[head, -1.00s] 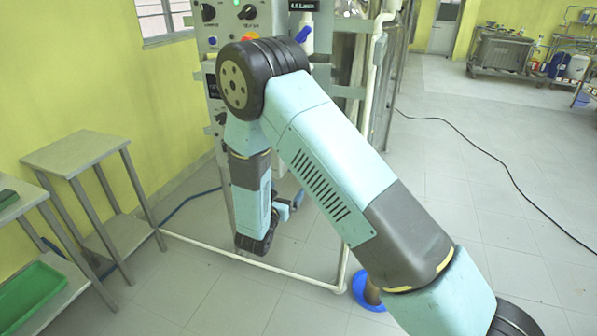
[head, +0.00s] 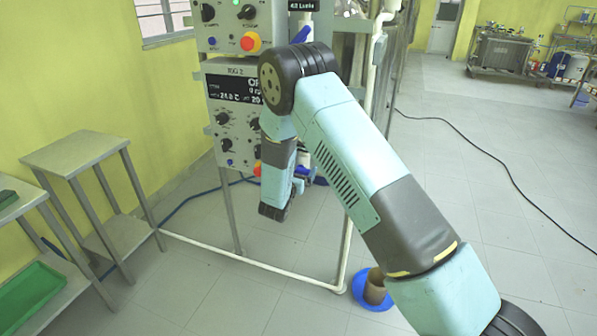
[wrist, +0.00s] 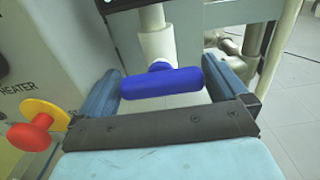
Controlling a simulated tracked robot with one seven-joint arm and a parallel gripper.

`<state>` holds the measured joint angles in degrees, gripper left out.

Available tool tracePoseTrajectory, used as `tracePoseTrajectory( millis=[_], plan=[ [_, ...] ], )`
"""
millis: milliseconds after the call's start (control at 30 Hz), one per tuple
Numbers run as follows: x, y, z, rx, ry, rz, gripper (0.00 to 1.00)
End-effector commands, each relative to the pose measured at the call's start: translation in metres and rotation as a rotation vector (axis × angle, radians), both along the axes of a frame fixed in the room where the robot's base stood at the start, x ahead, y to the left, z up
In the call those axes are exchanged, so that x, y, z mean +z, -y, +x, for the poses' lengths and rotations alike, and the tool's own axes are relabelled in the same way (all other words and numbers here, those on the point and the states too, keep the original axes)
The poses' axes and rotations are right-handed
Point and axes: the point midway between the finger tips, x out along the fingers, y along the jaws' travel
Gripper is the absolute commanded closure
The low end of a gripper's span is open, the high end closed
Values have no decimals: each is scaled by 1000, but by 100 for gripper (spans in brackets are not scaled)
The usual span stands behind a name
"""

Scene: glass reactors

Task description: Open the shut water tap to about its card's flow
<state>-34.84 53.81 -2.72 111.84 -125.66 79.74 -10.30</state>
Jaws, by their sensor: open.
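The blue tap handle (wrist: 162,83) is a bar lying crosswise to the white pipe (wrist: 157,44) in the wrist view. My gripper (wrist: 160,72) is open, with one finger at each end of the handle. A small gap shows at the right end; contact at the left is unclear. In the head view my gripper (head: 303,184) is low beside the reactor panel, partly hidden by my arm. Another blue lever (head: 303,33) sits tilted higher up, below a dark card (head: 303,5) whose small print reads in L/min, its figure hard to read.
A control panel (head: 232,95) with knobs stands left of my arm. A red knob with yellow collar (wrist: 30,134) is close to my left finger in the wrist view. White frame rails (head: 250,265) run near the floor. A blue dish with a brown pot (head: 375,290) stands at right.

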Motion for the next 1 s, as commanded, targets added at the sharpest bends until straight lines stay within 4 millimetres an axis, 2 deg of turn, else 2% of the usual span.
tracePoseTrajectory(
  millis=[300,667,1000],
  plan=[
    [0,1,2,0,0,0,1],
    [0,0,1,0,0,0,35],
    [0,-3,1,4,-18,-46,36]
  ],
)
